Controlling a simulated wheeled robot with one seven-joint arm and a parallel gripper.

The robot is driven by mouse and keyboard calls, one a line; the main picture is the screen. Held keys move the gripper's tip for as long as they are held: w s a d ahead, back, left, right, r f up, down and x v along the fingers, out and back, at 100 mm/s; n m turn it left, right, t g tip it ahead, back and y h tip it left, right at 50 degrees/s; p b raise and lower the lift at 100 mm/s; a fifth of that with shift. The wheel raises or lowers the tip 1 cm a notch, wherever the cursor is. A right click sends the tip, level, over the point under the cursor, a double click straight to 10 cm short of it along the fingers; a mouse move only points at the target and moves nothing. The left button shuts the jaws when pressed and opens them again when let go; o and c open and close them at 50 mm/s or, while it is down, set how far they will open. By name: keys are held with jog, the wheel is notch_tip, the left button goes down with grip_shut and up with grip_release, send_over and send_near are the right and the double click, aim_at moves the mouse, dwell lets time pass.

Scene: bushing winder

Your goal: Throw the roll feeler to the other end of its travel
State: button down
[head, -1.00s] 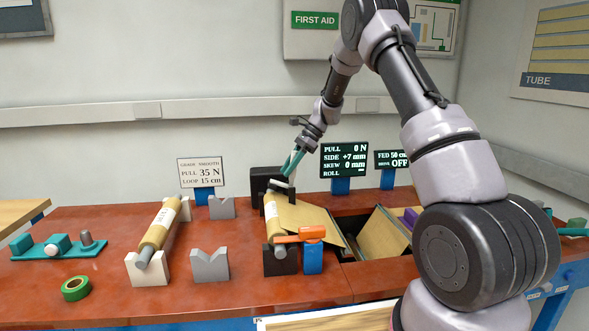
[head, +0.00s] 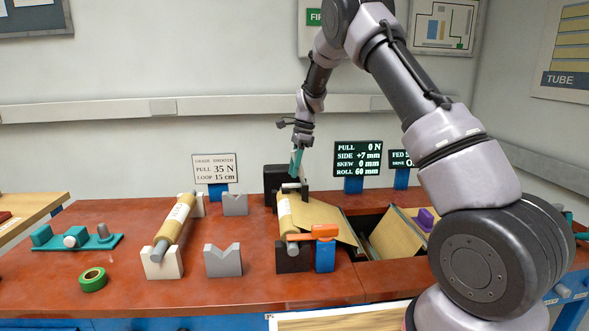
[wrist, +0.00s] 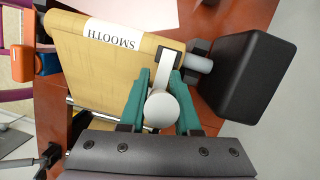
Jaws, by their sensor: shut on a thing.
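The roll feeler shows in the wrist view as a white strip with a round white knob (wrist: 162,110). Its strip reaches to the end of the paper roll (wrist: 110,55), which bears a label reading SMOOTH. My gripper (wrist: 163,92) has its teal fingers shut on the feeler, one on each side of the knob. In the head view my gripper (head: 295,174) is at the far end of that roll (head: 296,217), in front of a black block (head: 278,179). The feeler itself is mostly hidden there. The dark display (head: 358,159) reads ROLL 60 mm.
An orange handle (head: 314,233) on a blue post (head: 325,256) stands at the roll's near end. Another roll (head: 175,224) rests on white V-blocks to the left. Grey V-blocks (head: 222,260) stand between.

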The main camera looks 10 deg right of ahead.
jog(key=shift+f, duration=0.1)
jog(key=c, duration=0.6)
grip_release()
jog(key=shift+a, duration=0.1)
jog(key=v, duration=1.1)
